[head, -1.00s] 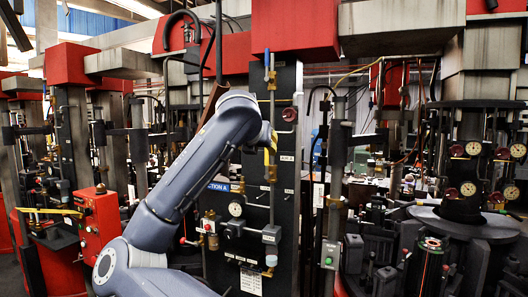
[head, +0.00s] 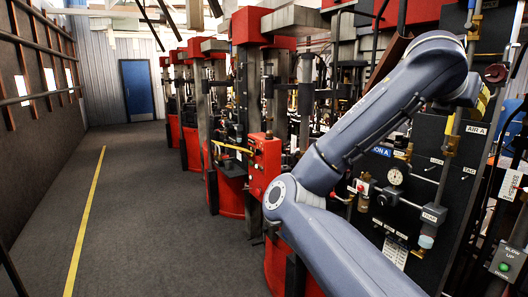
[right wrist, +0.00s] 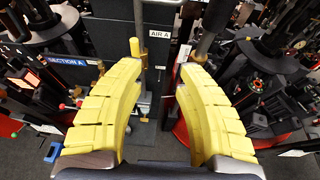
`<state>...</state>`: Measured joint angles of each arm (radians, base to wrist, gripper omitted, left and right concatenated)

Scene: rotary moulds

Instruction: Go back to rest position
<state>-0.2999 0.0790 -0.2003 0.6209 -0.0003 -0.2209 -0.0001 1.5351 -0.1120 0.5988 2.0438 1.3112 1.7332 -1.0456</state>
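My right gripper (right wrist: 167,52) is open and empty in the right wrist view, its two yellow segmented fingers spread apart. In the head view my right arm is bent and raised, and only a yellow sliver of the gripper (head: 482,103) shows behind the wrist. The gripper faces a black machine panel (head: 418,185) that carries a gauge, valves and labels. I cannot tell how far the fingertips are from the panel. My left gripper is not in view.
A row of red and black moulding machines (head: 228,195) runs back on the right. A red control box (head: 263,163) stands close to my arm. The grey floor aisle (head: 140,220) with a yellow line (head: 85,215) is clear, up to a blue door (head: 137,90).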

